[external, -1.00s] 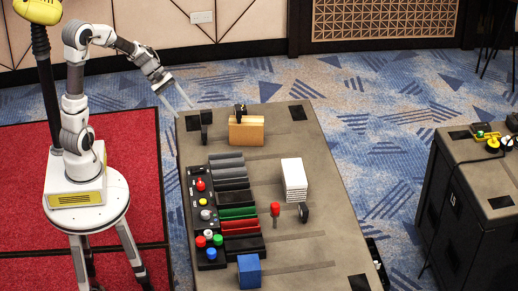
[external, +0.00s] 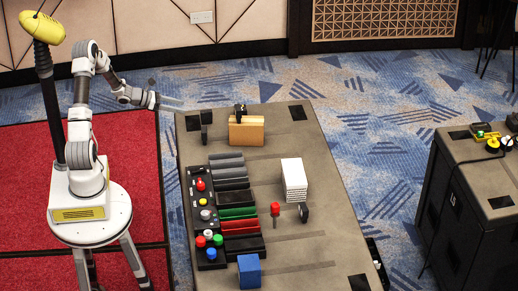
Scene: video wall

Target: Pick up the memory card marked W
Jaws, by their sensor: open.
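I cannot make out a memory card marked W, and no letter is readable at this size. Small dark, green and red flat pieces (external: 237,212) lie in a row along the left-middle of the grey table (external: 320,222); I cannot tell whether any is a card. My gripper (external: 178,103) is open and empty. It points right in the air near the table's far left corner, apart from everything on the table.
A black button panel (external: 195,213) lines the table's left edge. A wooden block (external: 246,132), a white stack (external: 294,180), a red-topped peg (external: 275,209) and a blue cube (external: 249,271) stand on the table. A dark case (external: 475,205) stands right.

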